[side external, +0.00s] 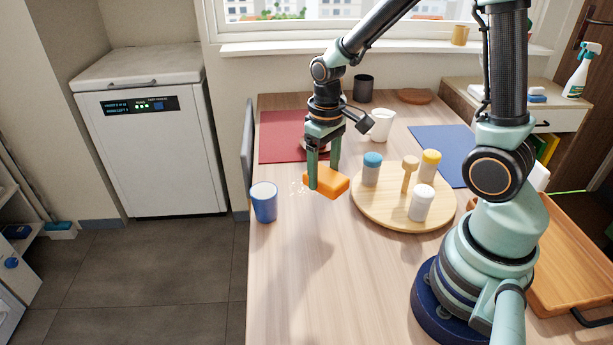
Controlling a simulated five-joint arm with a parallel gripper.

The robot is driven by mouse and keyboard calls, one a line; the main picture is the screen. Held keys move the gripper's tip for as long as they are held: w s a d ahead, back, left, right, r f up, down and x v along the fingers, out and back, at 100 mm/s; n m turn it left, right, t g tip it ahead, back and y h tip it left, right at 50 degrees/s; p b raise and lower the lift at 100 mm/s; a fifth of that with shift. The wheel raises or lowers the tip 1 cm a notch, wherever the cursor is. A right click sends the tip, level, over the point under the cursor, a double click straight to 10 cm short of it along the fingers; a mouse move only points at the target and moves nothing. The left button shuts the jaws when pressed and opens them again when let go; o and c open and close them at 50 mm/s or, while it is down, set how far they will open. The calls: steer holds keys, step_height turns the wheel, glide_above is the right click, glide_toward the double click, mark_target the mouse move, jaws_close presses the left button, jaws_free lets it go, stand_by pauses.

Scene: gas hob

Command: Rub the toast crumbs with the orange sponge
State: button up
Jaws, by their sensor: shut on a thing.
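An orange sponge (327,183) is held between the fingers of my gripper (324,178), which is shut on it. The sponge is over the wooden table, left of the round board; I cannot tell whether it touches the tabletop. Small pale toast crumbs (297,188) lie on the table just left of the sponge. Some crumbs may be hidden behind the sponge and the fingers.
A blue cup (264,202) stands left of the crumbs, near the table's left edge. A round wooden board (385,214) with several shakers is close on the right. A white mug (382,125) and red mat (283,136) are behind. The front tabletop is clear.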

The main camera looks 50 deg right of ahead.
steer(key=w+d, duration=0.7)
steer(key=d, duration=0.1)
steer(key=shift+s+d+f, duration=0.1)
steer(key=shift+s+f, duration=0.05)
steer(key=shift+f, duration=3.45)
steer(key=shift+w+a+f, duration=0.25)
steer(key=shift+w+f, duration=0.05)
steer(key=shift+f, duration=0.1)
steer(key=shift+w+a+f, duration=0.25)
steer(key=shift+w+a, duration=0.25)
steer(key=shift+w, duration=0.05)
steer(key=shift+w+a, duration=3.15)
steer(key=shift+a, duration=0.1)
steer(key=shift+s+d, duration=3.95)
steer(key=shift+d+r, duration=0.1)
steer(key=shift+r, duration=0.05)
step_height(320, 180, up, 8)
